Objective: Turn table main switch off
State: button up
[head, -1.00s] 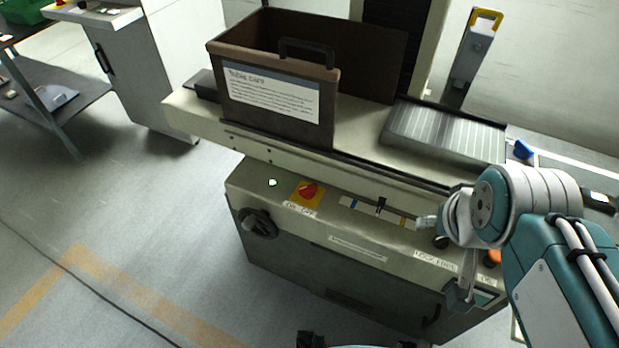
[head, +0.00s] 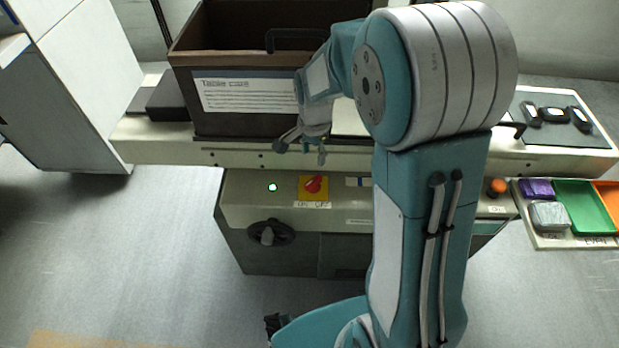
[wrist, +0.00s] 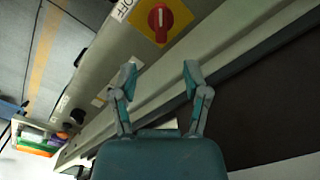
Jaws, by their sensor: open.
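The red rotary switch (head: 314,185) sits on a yellow square plate on the sloping front panel of the machine. An ON OFF label (head: 313,204) is just below it, and a small green lamp (head: 272,187) glows to its left. Which mark the knob points at I cannot tell. In the wrist view the red knob (wrist: 160,18) is at the top middle, ahead of the fingertips. My gripper (head: 301,152) is open and empty, above the switch in the head view and apart from it. Both spread fingers show in the wrist view (wrist: 160,73).
A brown bin (head: 185,95) labelled Table care stands on the machine table behind my gripper. A black handwheel (head: 268,233) sticks out below the panel. An orange button (head: 496,186) and a tray of coloured bins (head: 585,205) are at the right.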

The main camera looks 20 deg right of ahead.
aim_at(311, 181)
jog(key=shift+w+d+f, duration=0.1)
jog(key=shift+d+f, duration=0.05)
jog(key=shift+f, duration=0.55)
jog(key=f, duration=0.9)
jog(key=shift+a+f, duration=0.15)
jog(key=shift+a, duration=0.2)
jog(key=shift+d+f, duration=0.15)
jog(key=shift+f, duration=0.2)
grip_shut()
